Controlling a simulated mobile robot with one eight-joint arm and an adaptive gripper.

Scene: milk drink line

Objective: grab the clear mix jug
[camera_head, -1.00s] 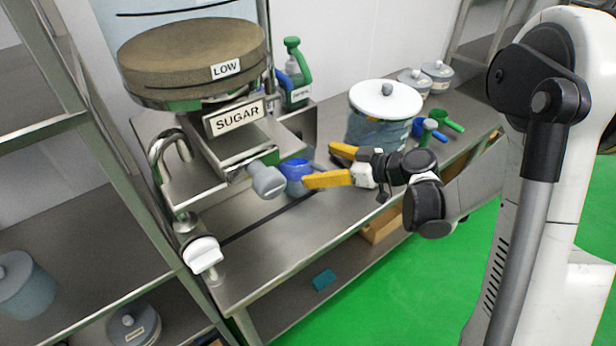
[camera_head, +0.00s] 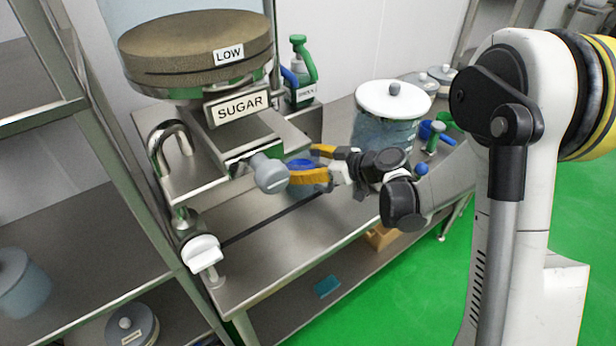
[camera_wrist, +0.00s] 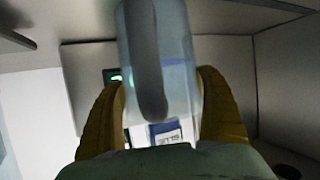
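The clear mix jug (camera_wrist: 178,70) fills the middle of the wrist view, a see-through body with a grey handle towards the camera and a small label low down. In the head view the jug (camera_head: 300,163) shows only partly, as a blue-rimmed vessel behind my fingers, beside the sugar dispenser's grey knob. My gripper (camera_head: 304,164) is open, with one yellow finger on either side of the jug. The fingers also flank it in the wrist view (camera_wrist: 162,105). Whether either finger touches it cannot be told.
The sugar dispenser (camera_head: 240,106), marked LOW, stands just left of the jug. A lidded container (camera_head: 385,130) stands to the right, with blue and green utensils beside it. The steel table's front (camera_head: 290,240) is clear.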

